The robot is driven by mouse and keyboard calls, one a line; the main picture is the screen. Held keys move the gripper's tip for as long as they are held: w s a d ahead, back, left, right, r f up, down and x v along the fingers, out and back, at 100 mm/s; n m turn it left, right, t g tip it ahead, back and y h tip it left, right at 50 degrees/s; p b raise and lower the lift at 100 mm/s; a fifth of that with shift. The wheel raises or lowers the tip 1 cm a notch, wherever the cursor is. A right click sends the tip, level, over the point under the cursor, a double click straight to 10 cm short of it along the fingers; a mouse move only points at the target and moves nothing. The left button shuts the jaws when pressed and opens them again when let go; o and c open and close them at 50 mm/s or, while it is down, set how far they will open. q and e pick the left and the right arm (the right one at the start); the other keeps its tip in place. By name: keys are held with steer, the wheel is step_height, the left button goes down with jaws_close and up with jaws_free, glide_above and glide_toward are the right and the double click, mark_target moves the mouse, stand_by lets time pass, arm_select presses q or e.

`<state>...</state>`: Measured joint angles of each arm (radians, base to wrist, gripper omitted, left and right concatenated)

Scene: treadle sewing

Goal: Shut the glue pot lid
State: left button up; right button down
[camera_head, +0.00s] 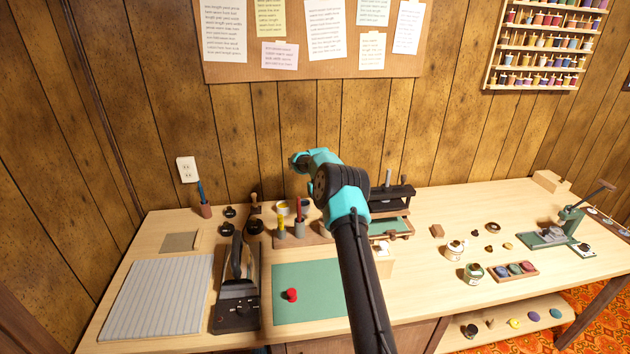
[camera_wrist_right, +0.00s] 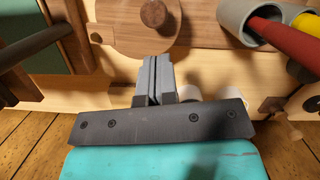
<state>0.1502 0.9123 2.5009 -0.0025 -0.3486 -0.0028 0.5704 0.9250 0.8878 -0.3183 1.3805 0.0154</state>
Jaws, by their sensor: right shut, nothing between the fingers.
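A round wooden disc with a brown knob (camera_wrist_right: 154,14), which looks like the glue pot lid, shows at the top of the right wrist view. My right gripper (camera_wrist_right: 158,62) is shut and empty, with its fingertips over or beside the disc's near edge; I cannot tell if they touch. The pot under the disc is hidden, and I cannot tell how far the lid stands open. In the head view my right arm covers this spot and the fingers are hidden behind it. My left gripper is not in view.
Grey holders with a red handle (camera_head: 299,212) and a yellow handle (camera_head: 281,224) stand close left of my arm. A dark press (camera_head: 392,192) stands to its right. A green mat (camera_head: 320,304) with a red knob (camera_head: 291,294) lies in front. Labelled jars (camera_head: 473,274) stand further right.

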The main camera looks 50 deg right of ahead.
steer(key=v, duration=1)
steer(key=shift+w+r, duration=0.15)
steer(key=shift+r, duration=0.05)
steer(key=shift+d, duration=0.15)
